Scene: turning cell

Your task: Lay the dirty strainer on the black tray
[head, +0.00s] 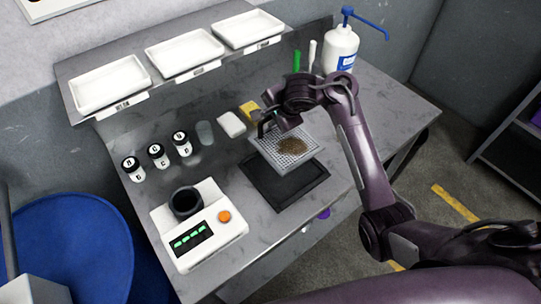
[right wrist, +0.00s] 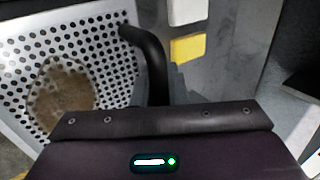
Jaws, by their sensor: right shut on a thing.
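The dirty strainer (head: 282,152) is a pale perforated tray with a brown patch of dirt on it. In the head view it is above the black tray (head: 262,186), covering the tray's far part; I cannot tell if they touch. The strainer (right wrist: 85,60) fills the left of the right wrist view, with its black handle (right wrist: 150,60) running down toward my gripper. My right gripper (head: 266,121) is shut on the strainer's handle at its far left side. My left gripper is not in view.
Left of the strainer are a white block (head: 231,124), a yellow sponge-like block (head: 249,109), a glass (head: 205,133) and several labelled jars (head: 157,154). A scale (head: 200,228) with a dark cup (head: 186,202) stands front left. A pump bottle (head: 340,50) stands at the back right.

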